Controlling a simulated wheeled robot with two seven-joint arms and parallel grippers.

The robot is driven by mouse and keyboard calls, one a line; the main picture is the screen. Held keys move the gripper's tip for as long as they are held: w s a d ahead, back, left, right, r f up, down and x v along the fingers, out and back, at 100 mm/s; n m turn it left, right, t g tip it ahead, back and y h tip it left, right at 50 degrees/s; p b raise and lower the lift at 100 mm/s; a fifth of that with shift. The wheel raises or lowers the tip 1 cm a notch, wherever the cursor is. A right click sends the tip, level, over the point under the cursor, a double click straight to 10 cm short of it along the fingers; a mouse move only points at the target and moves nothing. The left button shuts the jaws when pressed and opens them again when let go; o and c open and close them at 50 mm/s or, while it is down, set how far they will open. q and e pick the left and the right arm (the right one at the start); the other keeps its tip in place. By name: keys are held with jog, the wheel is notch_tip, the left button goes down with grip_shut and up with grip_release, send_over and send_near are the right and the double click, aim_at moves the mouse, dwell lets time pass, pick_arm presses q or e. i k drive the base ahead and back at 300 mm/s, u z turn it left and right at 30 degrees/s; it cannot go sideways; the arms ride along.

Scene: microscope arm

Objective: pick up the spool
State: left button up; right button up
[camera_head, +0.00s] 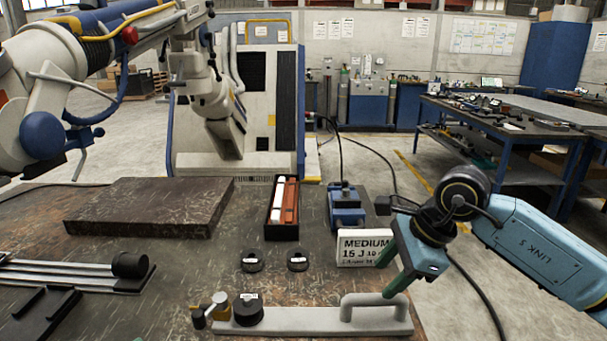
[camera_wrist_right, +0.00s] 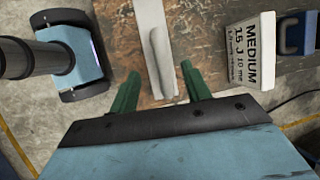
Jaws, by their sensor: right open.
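No object is clearly marked as the spool. Candidates are a labelled black round piece (camera_head: 248,308) at the left end of a grey bar with a raised handle (camera_head: 375,299), and two small labelled black discs, one on the left (camera_head: 252,261) and one on the right (camera_head: 297,261). My right gripper (camera_head: 392,272) is open and empty, its green fingers pointing down above the bar's handle end at the table's right side. In the right wrist view the handle (camera_wrist_right: 158,50) lies ahead, between the fingers (camera_wrist_right: 160,88), apart from them. My left gripper is not in view.
A white sign reading MEDIUM (camera_head: 363,249) stands close behind my right gripper, with a blue vise-like device (camera_head: 346,207) beyond. A dark slab (camera_head: 150,207), a black tray with red and white pieces (camera_head: 283,233) and a brass-knobbed fitting (camera_head: 216,304) are also on the table.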

aim_at(252, 316)
jog(key=k, duration=1)
